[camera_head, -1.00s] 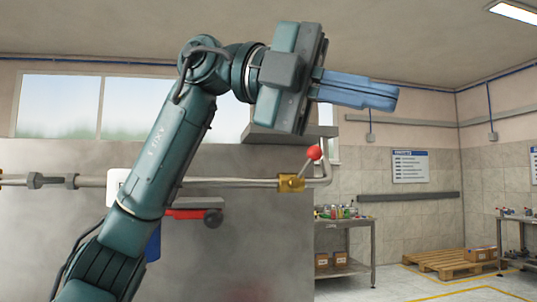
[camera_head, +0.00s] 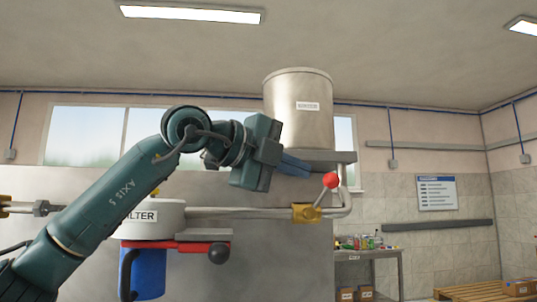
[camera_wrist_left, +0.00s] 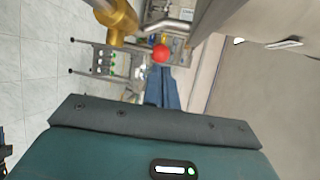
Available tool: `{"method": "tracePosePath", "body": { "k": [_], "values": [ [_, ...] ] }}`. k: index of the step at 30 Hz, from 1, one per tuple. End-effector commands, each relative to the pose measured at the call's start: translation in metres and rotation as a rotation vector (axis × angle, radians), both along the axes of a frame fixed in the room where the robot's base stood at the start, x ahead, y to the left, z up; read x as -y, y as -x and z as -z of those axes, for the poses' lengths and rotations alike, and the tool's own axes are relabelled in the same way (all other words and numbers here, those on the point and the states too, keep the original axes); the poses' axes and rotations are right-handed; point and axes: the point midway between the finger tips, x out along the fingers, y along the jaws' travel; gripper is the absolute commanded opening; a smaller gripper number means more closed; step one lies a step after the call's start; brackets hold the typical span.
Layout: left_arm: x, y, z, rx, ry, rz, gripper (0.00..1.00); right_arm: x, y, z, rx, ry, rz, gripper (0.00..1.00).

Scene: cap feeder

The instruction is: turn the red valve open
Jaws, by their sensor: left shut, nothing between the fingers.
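The valve has a brass body (camera_head: 306,213) on the horizontal steel pipe. Its thin lever slants up and to the right to a red ball knob (camera_head: 330,180). My left gripper (camera_head: 296,166) is shut and empty, its blue fingers pointing right, just left of and slightly above the ball in the head view. In the left wrist view, the red ball (camera_wrist_left: 162,54) shows just beyond the blue fingertips (camera_wrist_left: 158,75), with the brass body (camera_wrist_left: 118,22) at upper left. I cannot tell whether the fingers touch the ball or lever. My right gripper is out of view.
A steel tank (camera_head: 298,108) stands on a shelf above the pipe. A white filter housing (camera_head: 152,218) with a blue cup (camera_head: 150,272) and a red bar (camera_head: 190,247) hangs left, beside my arm. A workbench (camera_head: 370,254) stands behind at right.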

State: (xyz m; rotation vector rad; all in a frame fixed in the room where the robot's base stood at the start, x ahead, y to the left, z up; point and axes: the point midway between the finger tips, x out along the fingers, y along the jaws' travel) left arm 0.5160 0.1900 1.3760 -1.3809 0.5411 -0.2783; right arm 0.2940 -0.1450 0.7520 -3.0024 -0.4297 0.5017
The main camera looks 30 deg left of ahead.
Motion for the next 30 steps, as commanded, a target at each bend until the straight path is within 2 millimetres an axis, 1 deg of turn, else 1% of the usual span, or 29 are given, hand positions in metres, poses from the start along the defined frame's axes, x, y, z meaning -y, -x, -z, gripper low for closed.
{"method": "tracePosePath", "body": {
  "k": [1, 3, 9, 23, 28, 30],
  "values": [
    [0.005, -0.008, 0.000, -0.001, 0.000, 0.001, 0.00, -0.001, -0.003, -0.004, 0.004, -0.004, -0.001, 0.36],
    [0.010, -0.017, 0.002, 0.000, 0.000, 0.001, 0.00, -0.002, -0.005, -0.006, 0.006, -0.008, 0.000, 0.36],
    [0.019, -0.032, 0.007, -0.001, 0.001, 0.001, 0.00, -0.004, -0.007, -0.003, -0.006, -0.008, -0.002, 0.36],
    [0.020, -0.034, 0.008, -0.002, -0.001, 0.001, 0.00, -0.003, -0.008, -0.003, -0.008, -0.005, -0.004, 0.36],
    [0.022, -0.035, 0.006, -0.018, -0.024, 0.002, 0.00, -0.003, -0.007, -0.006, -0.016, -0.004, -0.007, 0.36],
    [0.023, -0.036, 0.006, -0.028, -0.039, 0.002, 0.00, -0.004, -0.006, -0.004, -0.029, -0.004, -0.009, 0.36]
  ]
}}
